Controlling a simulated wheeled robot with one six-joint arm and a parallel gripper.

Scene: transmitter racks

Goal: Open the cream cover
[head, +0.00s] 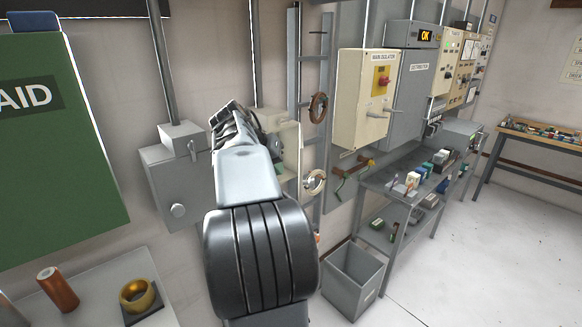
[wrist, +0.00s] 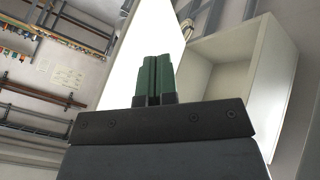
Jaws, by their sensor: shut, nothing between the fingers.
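A cream box (head: 287,137) on the wall is mostly hidden behind my arm in the head view. In the wrist view an open cream box (wrist: 235,70) shows its inner walls on the right. A bright white panel (wrist: 130,45), which looks like its cream cover, stands out at the left of the opening. My gripper (wrist: 155,62) has its green fingers together, with nothing between them, in front of the panel. I cannot tell whether they touch it. In the head view my gripper (head: 230,117) is at the box's left side.
A grey box (head: 165,185) is on the wall left of my arm, near a green first-aid cabinet (head: 50,150). The cream main isolator box (head: 358,95) and a grey distribution cabinet (head: 410,95) are to the right. A grey bin (head: 355,280) stands below. The floor at right is clear.

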